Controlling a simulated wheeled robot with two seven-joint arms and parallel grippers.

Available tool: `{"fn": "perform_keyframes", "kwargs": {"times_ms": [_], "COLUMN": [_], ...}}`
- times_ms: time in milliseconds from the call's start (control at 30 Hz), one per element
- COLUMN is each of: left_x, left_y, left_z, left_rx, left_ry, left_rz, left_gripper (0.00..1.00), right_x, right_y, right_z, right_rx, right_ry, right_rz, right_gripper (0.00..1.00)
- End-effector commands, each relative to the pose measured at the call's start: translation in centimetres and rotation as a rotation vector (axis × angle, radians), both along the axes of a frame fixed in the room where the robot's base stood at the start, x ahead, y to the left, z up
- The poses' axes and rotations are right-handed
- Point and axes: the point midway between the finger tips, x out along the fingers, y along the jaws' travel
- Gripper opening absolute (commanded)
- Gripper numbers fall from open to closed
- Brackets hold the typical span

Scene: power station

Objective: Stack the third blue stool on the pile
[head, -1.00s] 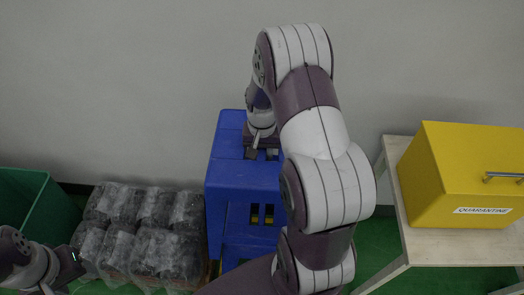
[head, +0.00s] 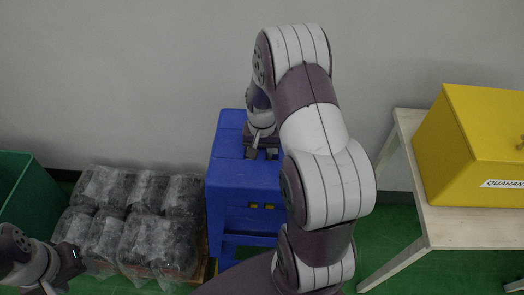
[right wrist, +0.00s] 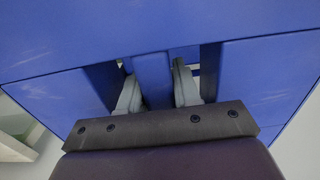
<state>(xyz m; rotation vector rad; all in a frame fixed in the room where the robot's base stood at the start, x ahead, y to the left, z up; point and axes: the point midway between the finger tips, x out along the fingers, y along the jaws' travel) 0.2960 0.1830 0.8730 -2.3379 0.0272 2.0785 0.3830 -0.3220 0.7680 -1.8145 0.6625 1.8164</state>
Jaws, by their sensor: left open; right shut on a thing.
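A blue stool (head: 228,165) is upright in the middle of the head view. My right gripper (head: 262,152) is at its top. In the right wrist view, the right fingers (right wrist: 158,88) go into two slots in the stool's seat (right wrist: 150,30) and are shut on the bar between them. More blue parts (head: 228,246) show below the stool. I cannot tell whether these are its own legs or stools of a pile under it; my right arm hides much of that area. My left gripper (head: 72,263) is open and empty at the lower left, in front of the wrapped goods.
Plastic-wrapped dark goods (head: 150,240) stand on a pallet close to the stool's left. A green bin (head: 30,205) is at the far left. A light table (head: 440,230) with a yellow quarantine box (head: 455,150) stands at the right. A grey wall is behind; green floor shows between stool and table.

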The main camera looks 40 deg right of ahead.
Motion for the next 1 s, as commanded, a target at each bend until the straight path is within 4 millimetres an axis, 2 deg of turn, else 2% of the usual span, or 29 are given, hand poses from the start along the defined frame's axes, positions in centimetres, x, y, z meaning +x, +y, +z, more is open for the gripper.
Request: {"fn": "perform_keyframes", "kwargs": {"times_ms": [33,400,1000], "left_x": [0.0,0.0,0.0], "left_y": [0.0,0.0,0.0], "left_z": [-1.4,-6.4,-10.9], "left_rx": [0.0,0.0,0.0], "left_ry": [0.0,0.0,0.0], "left_rz": [0.0,0.0,0.0], "left_gripper": [0.58,0.58,0.58], "right_x": [0.1,0.1,0.1], "right_y": [0.0,0.0,0.0], "right_z": [-1.3,-6.5,-14.6], "right_rx": [-0.002,-0.002,-0.001], "right_ry": [-0.004,-0.004,-0.003], "right_rz": [0.0,0.0,0.0], "right_gripper": [0.0,0.0,0.0]}}
